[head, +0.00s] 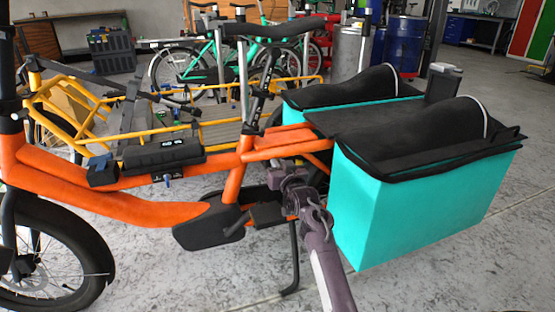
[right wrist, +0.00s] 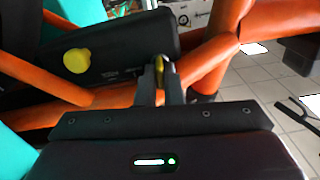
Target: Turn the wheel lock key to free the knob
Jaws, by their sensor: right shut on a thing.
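My right gripper (head: 277,182) reaches in from the lower right, beside the rear frame of the orange cargo bike (head: 90,181). In the right wrist view its two dark fingers (right wrist: 162,82) are closed on a small yellowish piece, the wheel lock key (right wrist: 159,69), at the right end of a black housing (right wrist: 115,57). A round yellow knob (right wrist: 77,61) sits on the same housing, left of the fingers and apart from them. The fingers cover part of the key, so its turn angle is hard to tell. In the head view I cannot make out key or knob. My left gripper is not in view.
Turquoise panniers (head: 405,205) with black tops stand close right of my arm. A black battery case (head: 163,154) sits on the bike's tube. The kickstand (head: 293,258) is below the gripper. Open concrete floor lies in front; other bikes stand behind.

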